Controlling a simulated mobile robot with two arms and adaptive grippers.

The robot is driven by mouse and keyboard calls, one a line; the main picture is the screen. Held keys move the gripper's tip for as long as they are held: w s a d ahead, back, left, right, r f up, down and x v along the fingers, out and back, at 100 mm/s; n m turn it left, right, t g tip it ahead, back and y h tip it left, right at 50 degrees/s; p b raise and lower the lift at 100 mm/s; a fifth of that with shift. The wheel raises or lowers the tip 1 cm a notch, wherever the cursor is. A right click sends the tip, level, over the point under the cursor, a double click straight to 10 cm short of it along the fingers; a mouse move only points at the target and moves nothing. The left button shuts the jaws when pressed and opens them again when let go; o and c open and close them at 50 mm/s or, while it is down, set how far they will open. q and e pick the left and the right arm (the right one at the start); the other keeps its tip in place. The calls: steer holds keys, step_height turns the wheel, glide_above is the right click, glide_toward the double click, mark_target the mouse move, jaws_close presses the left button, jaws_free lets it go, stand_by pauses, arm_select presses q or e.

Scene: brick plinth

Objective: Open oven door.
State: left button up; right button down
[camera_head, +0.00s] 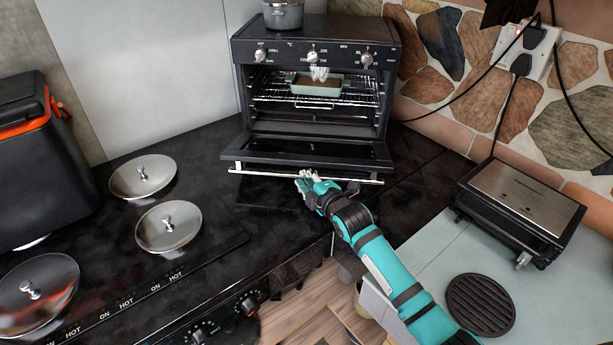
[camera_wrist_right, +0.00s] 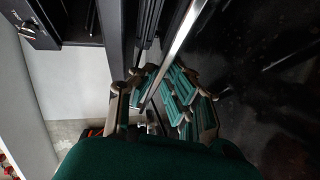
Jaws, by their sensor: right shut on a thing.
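The black countertop oven (camera_head: 313,95) stands at the back of the counter. Its door (camera_head: 310,150) is folded far down, with the inside showing. The silver door handle (camera_head: 255,172) runs along the door's front edge, and it crosses the right wrist view (camera_wrist_right: 180,45) as a slanting bar. My right gripper (camera_head: 307,180) is shut on the handle near its middle; in the right wrist view the handle passes between its fingers (camera_wrist_right: 165,95). A dish with brown contents (camera_head: 318,86) sits on the rack inside. My left gripper is not in view.
A metal pot (camera_head: 283,14) stands on the oven. Several lidded hot plates (camera_head: 168,226) are on the left, beside a black and orange box (camera_head: 40,150). A grill (camera_head: 520,208) and a round dark trivet (camera_head: 480,304) are on the right. Cables hang from a wall socket (camera_head: 527,50).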

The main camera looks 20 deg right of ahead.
arm_select(q)
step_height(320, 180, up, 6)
steer(key=p, duration=0.4)
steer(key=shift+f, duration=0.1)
arm_select(e)
steer(key=r, duration=0.1)
steer(key=r+g, duration=0.1)
steer(key=r, duration=0.1)
steer(key=shift+w+d+r+m, duration=0.1)
steer(key=shift+w+r+m, duration=0.2)
steer(key=shift+r, duration=0.1)
steer(key=c, duration=1.7)
jaws_free()
steer(key=shift+s, duration=0.1)
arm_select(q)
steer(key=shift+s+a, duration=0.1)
arm_select(e)
steer(key=v, duration=1.2)
steer(key=shift+d, duration=0.1)
